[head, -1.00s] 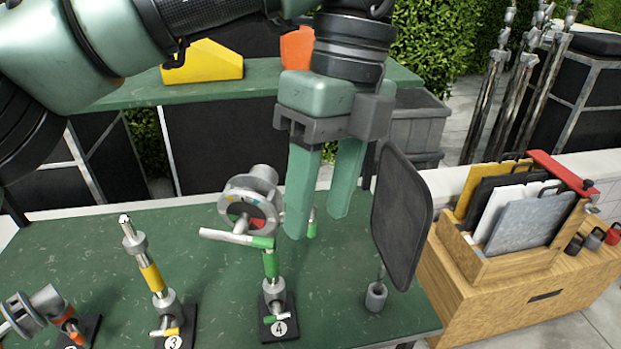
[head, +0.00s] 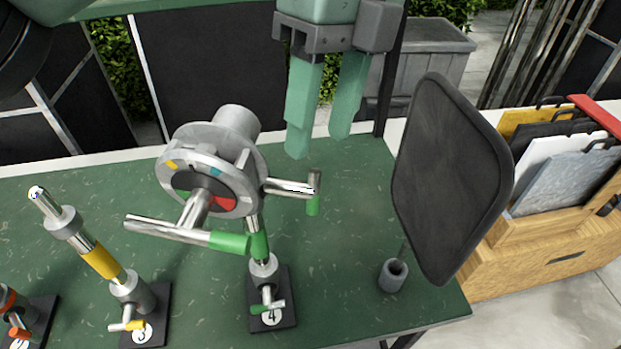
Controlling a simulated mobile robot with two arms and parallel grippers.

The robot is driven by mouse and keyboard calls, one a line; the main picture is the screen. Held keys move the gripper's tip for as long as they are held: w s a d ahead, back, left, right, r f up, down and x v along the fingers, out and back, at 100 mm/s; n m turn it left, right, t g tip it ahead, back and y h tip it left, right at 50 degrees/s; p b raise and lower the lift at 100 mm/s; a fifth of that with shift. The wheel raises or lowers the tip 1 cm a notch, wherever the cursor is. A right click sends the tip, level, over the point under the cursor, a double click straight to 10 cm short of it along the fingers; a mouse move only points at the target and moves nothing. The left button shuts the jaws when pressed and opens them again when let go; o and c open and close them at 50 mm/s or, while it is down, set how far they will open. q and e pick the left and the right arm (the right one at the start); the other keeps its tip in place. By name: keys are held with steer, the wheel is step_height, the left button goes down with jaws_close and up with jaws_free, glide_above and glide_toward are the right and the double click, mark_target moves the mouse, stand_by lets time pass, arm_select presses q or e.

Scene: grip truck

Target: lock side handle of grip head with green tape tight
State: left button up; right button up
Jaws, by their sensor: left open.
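The grip head (head: 215,170) is a silver round head with a red, green and yellow dial, on a short post with green tape (head: 258,240). A front T-handle (head: 180,231) with a green end points to the lower left. My left gripper (head: 318,145) is open and empty, its green fingers pointing down above and behind the side handle in the picture, apart from it. My right gripper is not in view.
The stand base marked 4 (head: 285,316) has a small green-tipped handle. A yellow-taped post (head: 100,262) stands on base 3 to the left. A black flag panel (head: 452,180) in a grey socket (head: 392,276) stands close on the right. Table between is clear.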

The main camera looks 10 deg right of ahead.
mark_target(312, 173)
arm_select(q)
steer(key=x, duration=0.8)
steer(key=shift+w+f, duration=0.2)
steer(key=shift+w, duration=0.15)
steer(key=shift+r, duration=0.1)
jaws_close()
